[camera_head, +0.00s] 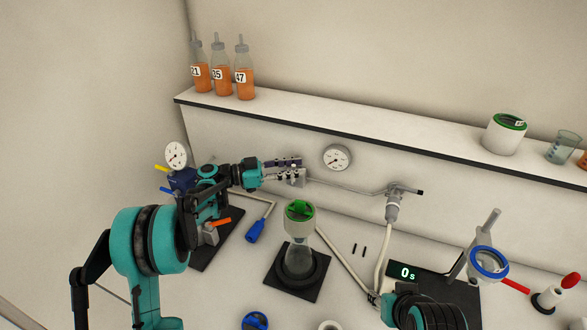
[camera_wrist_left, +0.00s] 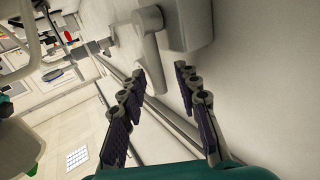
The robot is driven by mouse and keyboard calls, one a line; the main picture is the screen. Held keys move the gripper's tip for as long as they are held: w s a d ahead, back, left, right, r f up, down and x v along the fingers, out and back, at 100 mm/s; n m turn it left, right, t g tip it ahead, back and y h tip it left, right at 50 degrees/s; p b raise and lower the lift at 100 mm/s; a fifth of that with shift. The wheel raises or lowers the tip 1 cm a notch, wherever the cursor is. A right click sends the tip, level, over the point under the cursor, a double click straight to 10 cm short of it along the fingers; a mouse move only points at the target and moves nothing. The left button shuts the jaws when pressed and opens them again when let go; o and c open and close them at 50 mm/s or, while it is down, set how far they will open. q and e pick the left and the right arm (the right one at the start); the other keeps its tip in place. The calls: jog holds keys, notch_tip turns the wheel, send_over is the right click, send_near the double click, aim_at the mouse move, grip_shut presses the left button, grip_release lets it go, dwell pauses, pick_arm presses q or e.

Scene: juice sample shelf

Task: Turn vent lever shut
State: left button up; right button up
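My left gripper (camera_head: 291,171) is beside the back wall, its fingers apart and pointing right. In the left wrist view its two dark fingers (camera_wrist_left: 161,76) are spread with nothing between the pads. Just beyond the fingertips is a pale grey lever-like handle (camera_wrist_left: 150,55) beside a box-shaped fitting (camera_wrist_left: 187,25) on the wall. I cannot tell whether the fingers touch the handle. A grey wall fitting (camera_head: 398,193) with a black tip shows right of the gripper. Which part is the vent lever is unclear. My right gripper is not visible.
A thin pipe (camera_head: 345,187) runs along the wall below a gauge (camera_head: 337,157). A jar (camera_head: 299,216) with a green top stands on a dark base below my gripper. A shelf (camera_head: 300,122) overhead carries bottles (camera_head: 222,80). A gauge (camera_head: 176,155) stands by my left arm.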

pick_arm(q)
grip_shut()
jog(key=shift+s+d+r+m+y+p, duration=0.15)
jog(key=shift+d+m+y+p, duration=0.15)
jog(key=shift+y+p, duration=0.3)
jog(key=shift+s+d+f+m+g+y+p, duration=0.2)
jog(key=shift+d+m+y+p, duration=0.25)
jog(key=shift+y+p, duration=0.3)
jog(key=shift+s+d+f+m+y+p, duration=0.1)
jog(key=shift+d+f+m+y+p, duration=0.3)
jog(key=shift+y+p, duration=0.4)
jog(key=shift+s+d+f+m+g+y+p, duration=0.15)
jog(key=shift+d+m+y+p, duration=0.35)
jog(key=shift+y+p, duration=0.25)
